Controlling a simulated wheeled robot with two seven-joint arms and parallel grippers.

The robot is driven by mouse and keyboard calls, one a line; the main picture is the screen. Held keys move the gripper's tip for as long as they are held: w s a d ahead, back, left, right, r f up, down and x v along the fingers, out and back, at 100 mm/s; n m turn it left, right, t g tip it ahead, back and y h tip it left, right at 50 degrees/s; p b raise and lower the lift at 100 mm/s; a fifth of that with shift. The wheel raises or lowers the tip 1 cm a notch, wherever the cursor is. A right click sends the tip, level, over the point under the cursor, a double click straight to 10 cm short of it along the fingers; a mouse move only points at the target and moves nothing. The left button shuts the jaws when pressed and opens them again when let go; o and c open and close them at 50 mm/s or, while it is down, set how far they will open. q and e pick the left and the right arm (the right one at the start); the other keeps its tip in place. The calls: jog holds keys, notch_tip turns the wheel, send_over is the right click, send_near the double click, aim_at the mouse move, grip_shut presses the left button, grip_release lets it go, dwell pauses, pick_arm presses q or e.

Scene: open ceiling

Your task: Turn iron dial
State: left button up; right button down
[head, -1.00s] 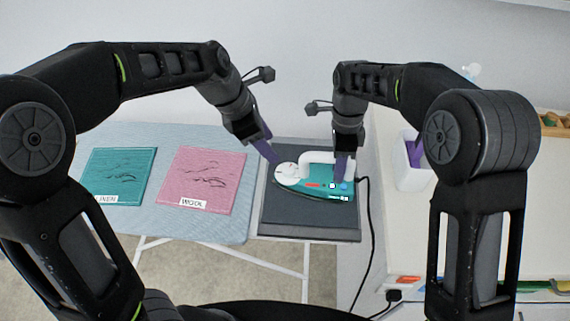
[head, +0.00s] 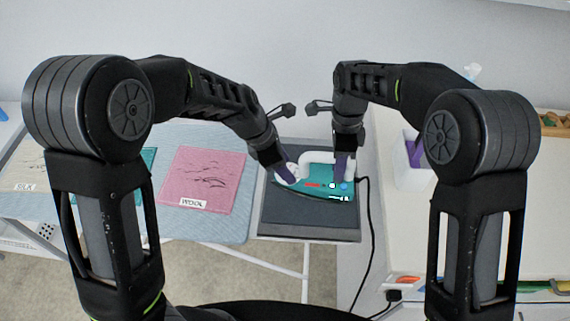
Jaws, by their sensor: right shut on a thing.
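The iron (head: 314,190) is teal with a white handle and lies on a dark rest pad (head: 300,221) at the end of the ironing board. Its round white dial (head: 288,174) is at the left end of the iron. My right gripper (head: 342,172) is shut on the iron, at the right end of its handle. My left gripper (head: 285,172) has its purple fingers at the dial, partly covering it. I cannot tell whether those fingers are open or shut, or whether they touch the dial.
On the ironing board (head: 235,226) lie a pink cloth labelled WOOL (head: 203,177), a teal cloth (head: 149,160) and a pale cloth labelled SILK (head: 25,172). A white counter (head: 430,240) with a white bin (head: 408,170) stands right. A black cord (head: 370,260) hangs beside the pad.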

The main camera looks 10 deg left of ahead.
pick_arm(q)
grip_shut()
dwell(0.3)
jog(key=shift+m, duration=0.3)
jog(key=m, duration=0.1)
jog(key=m+g, duration=0.1)
jog(key=m, duration=0.1)
jog(key=m+g, duration=0.1)
jog(key=m, duration=0.1)
jog(key=shift+w, duration=0.25)
jog(key=m+g, duration=0.1)
jog(key=m, duration=0.1)
jog(key=m+g, duration=0.1)
jog(key=m, duration=0.2)
jog(key=shift+w+y, duration=0.15)
jog(key=shift+y, duration=0.25)
grip_release()
jog(key=shift+r, duration=0.1)
dwell(0.3)
